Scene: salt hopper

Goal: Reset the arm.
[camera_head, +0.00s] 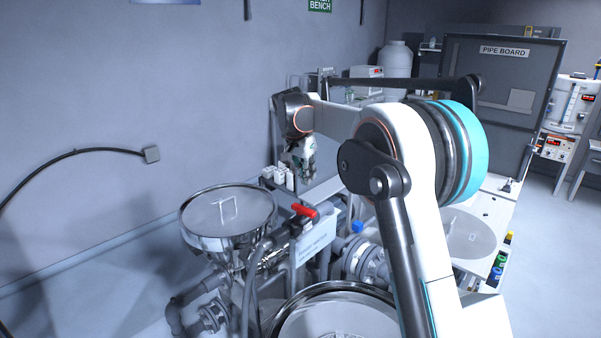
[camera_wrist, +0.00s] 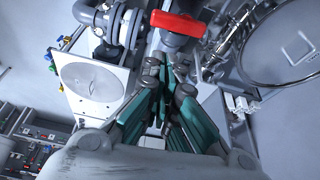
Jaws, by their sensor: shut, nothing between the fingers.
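My arm reaches from the lower right of the head view up and over to the left. My gripper (camera_head: 305,178) hangs at its end, pointing down, behind the lidded steel hopper and the red valve handle. In the wrist view my gripper (camera_wrist: 168,75) shows its teal-padded fingers drawn together, shut and empty. The red valve handle (camera_head: 305,211) sits on pipework just right of the hopper; it also shows beyond the fingertips in the wrist view (camera_wrist: 178,24). I cannot tell whether the fingers touch anything.
The steel hopper (camera_head: 228,216) with a handled lid stands left of the handle. A second round vessel (camera_head: 335,318) is at the front. Small white blocks (camera_head: 278,178) sit near my gripper. A pipe board (camera_head: 500,85) stands at the back right. Open floor (camera_head: 555,230) lies at the right.

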